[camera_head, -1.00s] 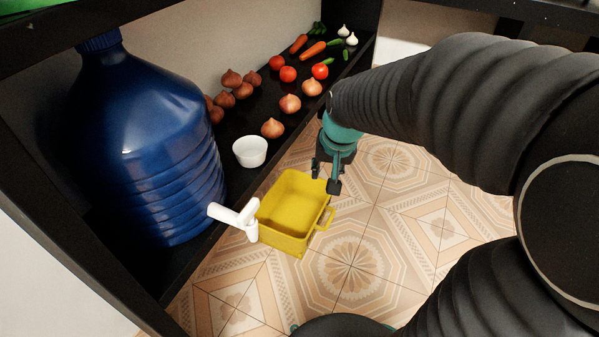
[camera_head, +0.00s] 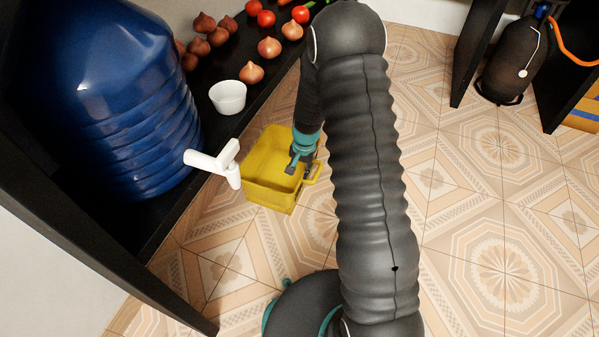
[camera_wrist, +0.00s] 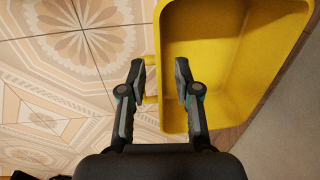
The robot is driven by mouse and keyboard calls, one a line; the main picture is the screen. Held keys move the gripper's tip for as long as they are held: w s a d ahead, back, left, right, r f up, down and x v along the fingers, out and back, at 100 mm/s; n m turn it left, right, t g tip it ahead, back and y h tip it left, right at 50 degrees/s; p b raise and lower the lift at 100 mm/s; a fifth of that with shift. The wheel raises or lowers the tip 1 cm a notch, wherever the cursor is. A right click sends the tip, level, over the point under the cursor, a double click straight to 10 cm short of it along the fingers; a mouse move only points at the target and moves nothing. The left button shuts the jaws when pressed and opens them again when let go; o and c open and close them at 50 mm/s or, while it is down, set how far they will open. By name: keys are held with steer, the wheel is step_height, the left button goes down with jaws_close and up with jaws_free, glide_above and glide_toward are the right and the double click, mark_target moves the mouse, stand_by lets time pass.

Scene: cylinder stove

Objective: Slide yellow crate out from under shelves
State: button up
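The yellow crate (camera_head: 262,185) is open-topped and empty. It stands on the tiled floor beside the black shelf's front edge, with most of it visible. A small handle is on its right side. My gripper (camera_head: 297,165) is at that side, low over the rim. In the wrist view, the crate (camera_wrist: 235,60) fills the right half. My gripper (camera_wrist: 161,85) is open there, one finger outside the crate and one over its inside, with the near wall and handle between them. Neither finger visibly presses on the wall. The black shelf (camera_head: 205,140) is left of the crate.
A blue water bottle (camera_head: 120,100) stands on the shelf, its white tap (camera_head: 213,160) jutting out near the crate. A white bowl (camera_head: 228,97) and onions (camera_head: 268,48) are behind. A dark gas cylinder (camera_head: 510,65) is at upper right. Floor to the right is clear.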

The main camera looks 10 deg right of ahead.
mark_target(297, 195)
steer(key=shift+f, duration=0.25)
steer(key=f, duration=0.4)
steer(key=f+b, duration=0.1)
steer(key=f, duration=0.4)
steer(key=w+a+f+b, duration=0.1)
steer(key=f, duration=0.3)
steer(key=shift+f, duration=0.3)
steer(key=shift+s, duration=0.1)
steer(key=shift+c, duration=0.2)
jaws_close()
